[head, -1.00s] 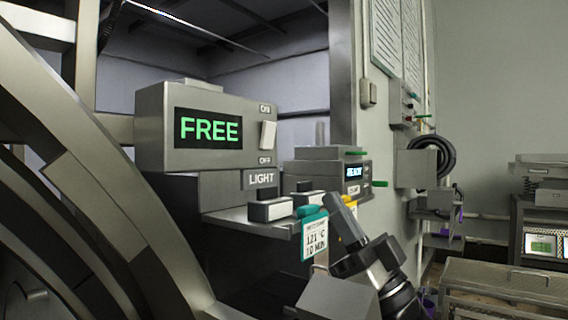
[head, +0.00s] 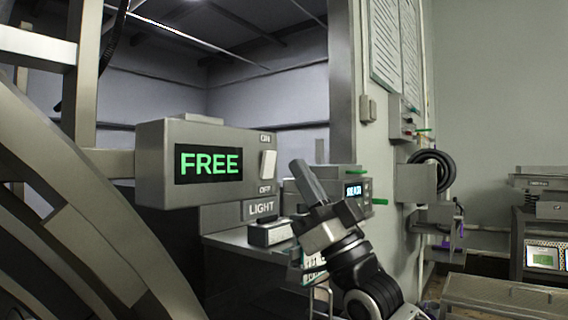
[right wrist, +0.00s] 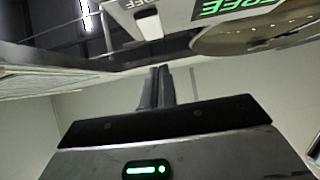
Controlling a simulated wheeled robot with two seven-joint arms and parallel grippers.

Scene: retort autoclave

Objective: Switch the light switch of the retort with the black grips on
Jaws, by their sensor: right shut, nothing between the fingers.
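A grey box (head: 152,165) with a green FREE display (head: 209,163) stands at the left centre of the head view. A white rocker switch (head: 268,164) is on its right side, between the ON label above and the OFF label below. A LIGHT plate (head: 262,208) hangs under it. I cannot tell which way the rocker is pressed. My right gripper (head: 301,168) is shut and empty, pointing up, just right of the switch and apart from it in the picture. Its closed fingers show in the right wrist view (right wrist: 157,73). No black grips are clearly visible. My left gripper is out of view.
A shelf (head: 235,243) below the box carries a small block (head: 268,233). A second grey unit with a small blue display (head: 353,190) is behind my right gripper. A wall box (head: 405,118) and a black coil (head: 440,170) are further right. Curved metal bars fill the left.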

